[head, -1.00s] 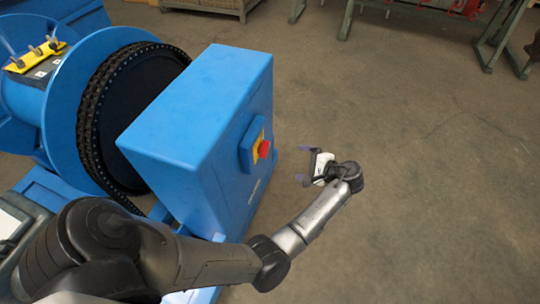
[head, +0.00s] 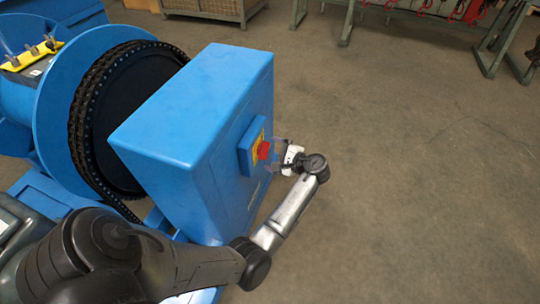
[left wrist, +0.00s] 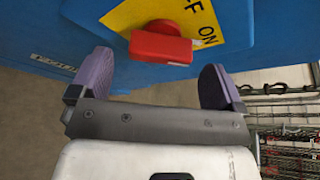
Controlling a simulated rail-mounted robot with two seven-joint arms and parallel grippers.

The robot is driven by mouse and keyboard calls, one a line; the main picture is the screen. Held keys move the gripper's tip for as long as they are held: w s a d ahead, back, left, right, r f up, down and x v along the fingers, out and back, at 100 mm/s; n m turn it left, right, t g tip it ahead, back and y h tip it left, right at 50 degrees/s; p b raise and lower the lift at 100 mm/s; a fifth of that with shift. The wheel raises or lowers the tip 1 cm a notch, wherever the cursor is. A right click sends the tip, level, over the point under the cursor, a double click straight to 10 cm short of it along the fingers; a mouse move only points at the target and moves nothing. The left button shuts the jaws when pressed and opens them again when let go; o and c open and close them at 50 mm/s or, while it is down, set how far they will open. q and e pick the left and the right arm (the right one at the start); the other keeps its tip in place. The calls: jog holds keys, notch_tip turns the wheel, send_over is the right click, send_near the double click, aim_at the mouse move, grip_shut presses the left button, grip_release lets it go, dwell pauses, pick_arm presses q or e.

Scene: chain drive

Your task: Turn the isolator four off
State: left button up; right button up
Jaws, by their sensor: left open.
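The isolator is a red rotary handle (head: 263,150) on a yellow plate (left wrist: 150,12), set on a blue box on the side of the blue housing (head: 228,190). In the left wrist view the red handle (left wrist: 160,46) lies across the picture, its white-marked end beside the word ON. Part of the other word is cut off at the top edge. My left gripper (head: 279,155) is open beside the handle. Its two purple fingers (left wrist: 157,68) stand left and right of the handle, apart from it, with nothing between the tips. My right gripper is out of view.
A blue drum with a black chain (head: 85,110) stands left of the housing. A yellow strip with several pegs (head: 30,54) is at the upper left. Benches (head: 345,22) and a wooden crate (head: 215,8) stand at the back. The floor to the right is clear.

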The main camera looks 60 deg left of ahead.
pick_arm(q)
jog(key=shift+x, duration=0.95)
jog(key=c, duration=0.9)
jog(key=shift+c, duration=0.2)
